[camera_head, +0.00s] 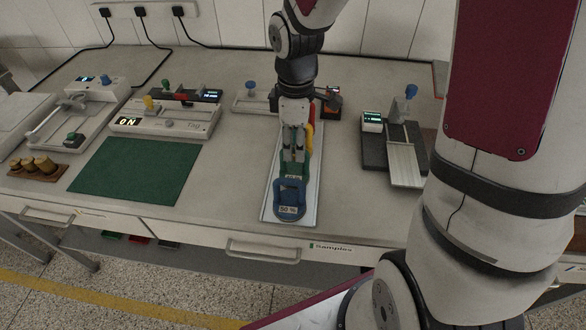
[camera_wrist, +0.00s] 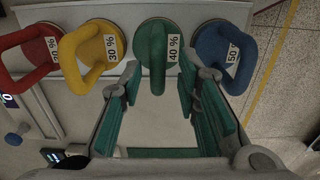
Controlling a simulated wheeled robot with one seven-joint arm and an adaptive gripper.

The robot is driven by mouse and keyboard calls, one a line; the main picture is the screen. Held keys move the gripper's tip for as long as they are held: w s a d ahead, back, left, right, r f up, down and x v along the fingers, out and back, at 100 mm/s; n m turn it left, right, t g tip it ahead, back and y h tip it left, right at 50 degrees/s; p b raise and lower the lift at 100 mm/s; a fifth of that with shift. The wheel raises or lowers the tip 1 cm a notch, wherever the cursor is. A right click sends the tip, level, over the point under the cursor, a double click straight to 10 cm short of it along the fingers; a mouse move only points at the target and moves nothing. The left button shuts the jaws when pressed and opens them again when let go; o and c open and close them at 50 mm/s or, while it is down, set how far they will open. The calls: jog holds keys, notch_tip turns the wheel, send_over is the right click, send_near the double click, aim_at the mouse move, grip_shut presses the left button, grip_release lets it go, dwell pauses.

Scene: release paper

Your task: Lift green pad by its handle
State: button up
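The green pad (camera_wrist: 157,45), labelled 40 %, stands in a row with its loop handle towards my gripper. It shows in the head view (camera_head: 303,168), partly hidden by my gripper. My gripper (camera_wrist: 160,85) is open, with its two green-lined fingers apart on the left and right of the green handle. The handle's end lies between the fingertips, with a gap visible on both sides. In the head view my gripper (camera_head: 293,155) points down over the tray, just behind the blue pad (camera_head: 290,200).
The yellow pad (camera_wrist: 95,50) and red pad (camera_wrist: 35,55) are left of the green one, the blue pad (camera_wrist: 225,52) right. All sit on a pale tray (camera_head: 268,210). A green mat (camera_head: 135,170) lies left. A device with a metal plate (camera_head: 403,160) stands right.

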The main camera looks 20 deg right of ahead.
aim_at(294, 171)
jog(key=shift+w+f+b, duration=0.15)
jog(key=shift+f+b, duration=0.2)
jog(key=shift+f, duration=2.6)
jog(key=shift+c, duration=0.6)
grip_shut()
jog(key=shift+r, duration=0.1)
